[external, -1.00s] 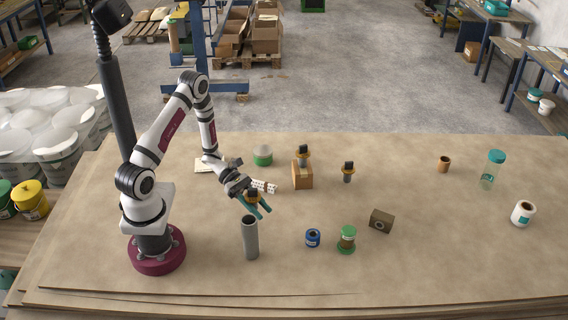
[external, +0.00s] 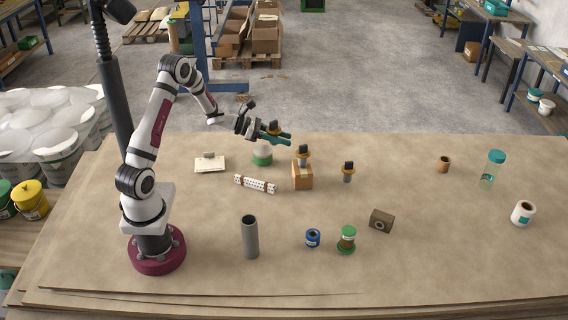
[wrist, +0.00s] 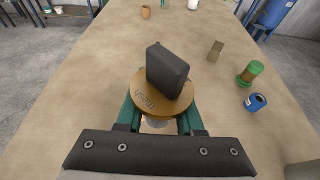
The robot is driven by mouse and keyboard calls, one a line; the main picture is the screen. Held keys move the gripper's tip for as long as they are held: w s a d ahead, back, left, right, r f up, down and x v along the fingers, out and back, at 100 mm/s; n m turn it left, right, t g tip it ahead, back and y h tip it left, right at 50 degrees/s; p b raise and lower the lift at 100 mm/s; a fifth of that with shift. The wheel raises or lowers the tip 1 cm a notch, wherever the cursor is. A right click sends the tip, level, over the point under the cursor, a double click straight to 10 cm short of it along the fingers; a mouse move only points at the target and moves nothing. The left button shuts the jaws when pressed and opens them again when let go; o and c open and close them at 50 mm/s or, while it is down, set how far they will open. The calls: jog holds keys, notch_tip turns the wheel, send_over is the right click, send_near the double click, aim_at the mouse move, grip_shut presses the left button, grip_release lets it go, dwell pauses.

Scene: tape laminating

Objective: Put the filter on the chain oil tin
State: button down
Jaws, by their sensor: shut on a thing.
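My gripper (external: 279,135) is shut on a part with a brown-orange collar and a black block-shaped handle (external: 273,126). In the wrist view the collar (wrist: 150,102) and the handle (wrist: 167,70) sit between my green fingers, with a pale piece showing below. The held part is above the table's back edge, over a white and green round container (external: 262,158). I cannot tell whether they touch. Two similar parts stand elsewhere: one on an orange-brown box (external: 303,152), one on the table (external: 348,169). No label reading chain oil is legible.
A grey tube (external: 250,238), blue tin (external: 312,238), green jar (external: 347,238) and dark brown block (external: 381,221) stand nearer the front. A terracotta pot (external: 443,164), clear bottle (external: 488,172) and white roll (external: 522,213) stand right.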

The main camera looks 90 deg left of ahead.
send_over(270, 149)
jog(key=f, duration=0.6)
jog(key=shift+w+d+f, duration=0.1)
jog(key=shift+d+f, duration=0.15)
notch_tip(270, 149, down, 4)
jog(key=shift+a+f, duration=0.1)
jog(key=shift+f, duration=0.1)
jog(key=c, duration=0.5)
grip_release()
jog(key=shift+c, duration=0.2)
jog(key=shift+r, duration=0.2)
jog(key=v, duration=1.2)
